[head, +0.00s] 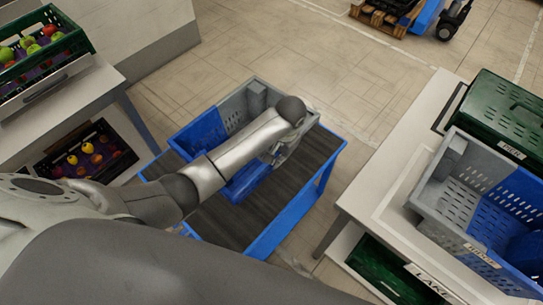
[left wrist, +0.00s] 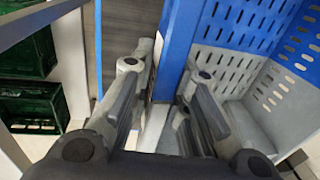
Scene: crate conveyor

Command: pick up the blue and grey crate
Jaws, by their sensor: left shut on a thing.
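A blue and grey crate (head: 203,131) sits on the dark belt of the conveyor (head: 222,222), at the middle of the head view. My left arm reaches across it and hides part of it. My left gripper (head: 281,152) is at the crate's right side, partly hidden by its own wrist. In the left wrist view, the two fingers of my left gripper (left wrist: 166,72) stand on either side of the wall of the crate (left wrist: 236,25) and are shut on it. The crate's inside looks empty where it shows. My right gripper is not in view.
Another blue and grey crate (head: 432,190) stands on the right table (head: 376,212), beside a green crate (head: 478,95). A green crate of fruit (head: 82,42) stands on the left table (head: 55,108). The floor behind the conveyor is clear up to a pallet (head: 378,17).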

